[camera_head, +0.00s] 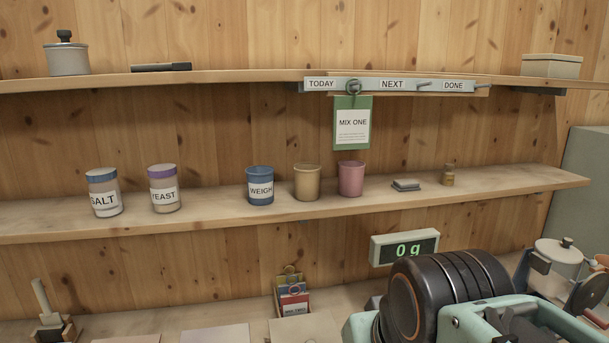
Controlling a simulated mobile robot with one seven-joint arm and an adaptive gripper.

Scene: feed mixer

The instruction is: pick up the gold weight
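A small gold-brown piece with a narrower top, which looks like the gold weight (448,176), stands upright near the right end of the middle shelf (520,183). Nothing touches it. My own dark arm link and pale green parts fill the lower right of the head view, below the shelf and apart from the weight. I cannot make out my gripper's fingers in this view.
A small grey stack (406,185) lies left of the weight. Farther left stand pink (351,179), tan (307,182) and blue WEIGH (260,186) cups, then YEAST (164,189) and SALT (103,193) jars. A display (404,247) reading 0 g sits below the shelf.

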